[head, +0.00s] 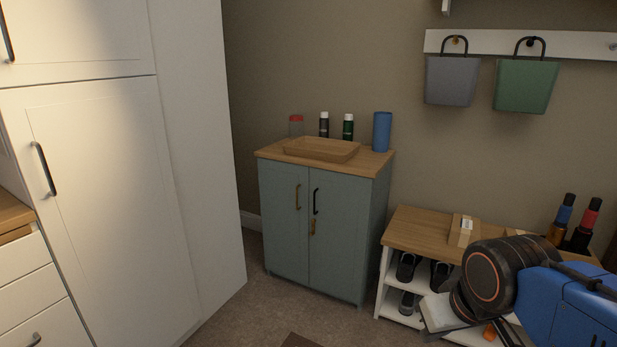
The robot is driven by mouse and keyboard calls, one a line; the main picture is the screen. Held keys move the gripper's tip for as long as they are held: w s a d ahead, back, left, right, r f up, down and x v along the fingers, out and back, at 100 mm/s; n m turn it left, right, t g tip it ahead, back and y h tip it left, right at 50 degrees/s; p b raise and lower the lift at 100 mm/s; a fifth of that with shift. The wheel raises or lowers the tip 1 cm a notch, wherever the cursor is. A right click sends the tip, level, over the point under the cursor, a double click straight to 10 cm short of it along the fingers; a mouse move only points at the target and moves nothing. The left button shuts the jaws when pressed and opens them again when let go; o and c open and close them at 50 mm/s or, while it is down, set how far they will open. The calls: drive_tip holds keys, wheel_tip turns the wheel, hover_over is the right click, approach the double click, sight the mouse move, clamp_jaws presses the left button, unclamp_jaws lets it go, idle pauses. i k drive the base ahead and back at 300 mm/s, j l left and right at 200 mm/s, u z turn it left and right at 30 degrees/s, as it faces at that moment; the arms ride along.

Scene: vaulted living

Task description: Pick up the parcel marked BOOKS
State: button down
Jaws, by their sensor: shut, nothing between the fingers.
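A small brown parcel (464,231) with a pale strip or label lies on the wooden top of the shoe bench. A second small brown thing (513,233), perhaps another parcel, sits to its right, mostly hidden behind my arm. I cannot read any marking, so I cannot tell which is marked BOOKS. My gripper (437,313) shows only in part at the lower right, below my dark wrist joint. It is shut and empty, in front of the bench and apart from the parcels.
The shoe bench (420,230) holds shoes on white shelves and several bottles at its right end. A grey-green cabinet (338,230) bears a wooden tray (321,149), bottles and a blue cylinder (382,131). A tall white cupboard (110,180) stands left. Carpet before the cabinet is mostly clear.

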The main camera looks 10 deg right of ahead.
sight(464, 230)
drive_tip(key=i+z, duration=0.35)
drive_tip(key=i, duration=0.25)
drive_tip(key=i+z, duration=0.3)
drive_tip(key=i, duration=0.3)
